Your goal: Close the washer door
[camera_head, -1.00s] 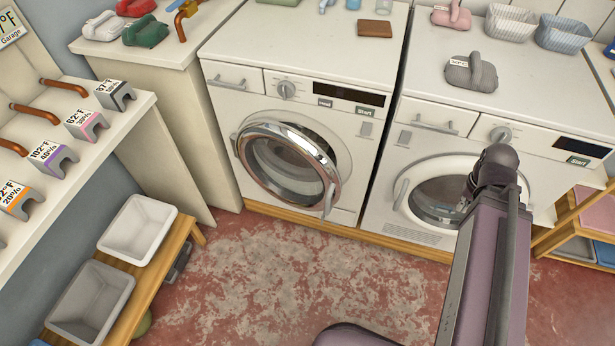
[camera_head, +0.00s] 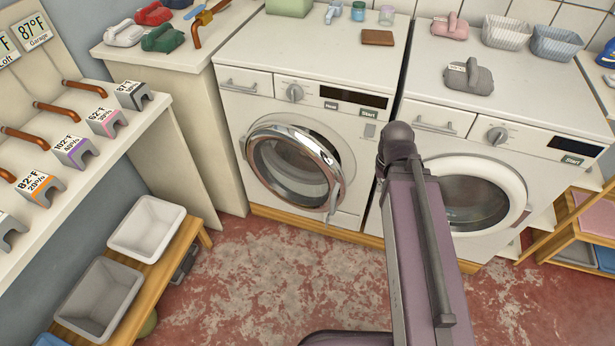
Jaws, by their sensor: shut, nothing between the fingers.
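The left washer (camera_head: 236,112) is a white front-loader with drawer, dial, dark display and buttons on top. The door handle (camera_head: 334,203) is at the right edge of the rim. My arm rises from the bottom right, and its dark upper joint is in front of the gap between the two machines, right of the door. My gripper is not visible; the arm hides whatever is behind it.
A second white machine (camera_head: 470,150) stands to the right, its round door (camera_head: 515,190) partly behind my arm. A wooden bench (camera_head: 190,250) with a white bin (camera_head: 147,228) and a grey bin (camera_head: 98,300) is at the left. The floor (camera_head: 260,270) before the left washer is clear.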

